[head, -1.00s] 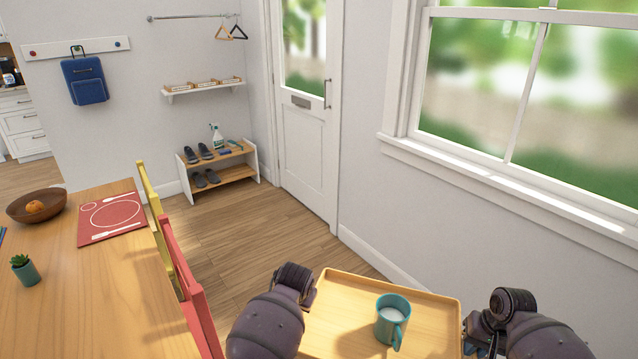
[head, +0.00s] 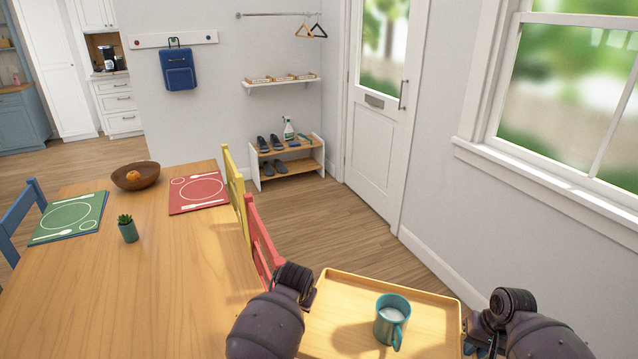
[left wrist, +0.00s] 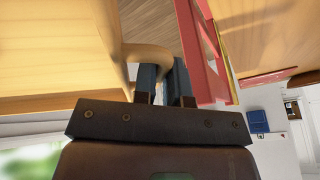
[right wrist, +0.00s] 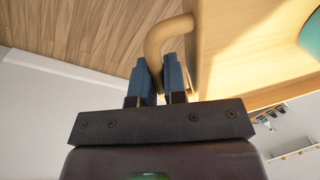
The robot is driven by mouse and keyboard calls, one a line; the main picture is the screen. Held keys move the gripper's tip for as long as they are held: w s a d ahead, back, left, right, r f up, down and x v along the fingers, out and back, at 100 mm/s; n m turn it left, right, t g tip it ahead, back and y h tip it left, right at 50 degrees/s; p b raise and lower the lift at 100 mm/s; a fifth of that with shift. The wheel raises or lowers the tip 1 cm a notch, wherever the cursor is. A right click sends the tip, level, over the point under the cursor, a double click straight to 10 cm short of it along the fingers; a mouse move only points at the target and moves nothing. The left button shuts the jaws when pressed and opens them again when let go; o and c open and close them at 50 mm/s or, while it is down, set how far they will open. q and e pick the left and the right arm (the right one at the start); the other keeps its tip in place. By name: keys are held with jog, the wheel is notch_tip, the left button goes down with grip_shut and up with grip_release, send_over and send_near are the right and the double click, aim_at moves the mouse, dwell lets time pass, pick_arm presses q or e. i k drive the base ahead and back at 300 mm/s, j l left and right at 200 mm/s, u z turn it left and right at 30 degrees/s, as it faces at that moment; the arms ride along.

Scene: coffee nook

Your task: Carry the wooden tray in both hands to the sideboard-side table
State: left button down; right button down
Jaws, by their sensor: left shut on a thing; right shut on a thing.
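The wooden tray (head: 345,318) is held up in front of me, low in the head view, and looks about level. A teal mug (head: 389,322) with a white drink inside stands upright on it, right of the tray's middle. My left gripper (left wrist: 163,82) is shut on the tray's looped handle (left wrist: 148,54) at the left end. My right gripper (right wrist: 163,78) is shut on the matching handle (right wrist: 163,38) at the right end. In the head view my wrists hide most of both handles. The sideboard-side table is not clearly identifiable in these views.
A wooden dining table (head: 130,290) lies left, with a red chair (head: 262,245) and yellow chair (head: 235,190) close to the tray's left side. A wall with a window (head: 570,100) is on the right. Open floor (head: 330,222) lies ahead, towards a shoe rack (head: 288,165).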

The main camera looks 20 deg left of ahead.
aim_at(121, 336)
jog(key=k+j+u, duration=0.2)
jog(key=u, duration=0.15)
jog(key=j+u, duration=0.45)
jog(key=i+j+u, duration=0.2)
jog(key=u, duration=0.25)
jog(key=i+u, duration=0.25)
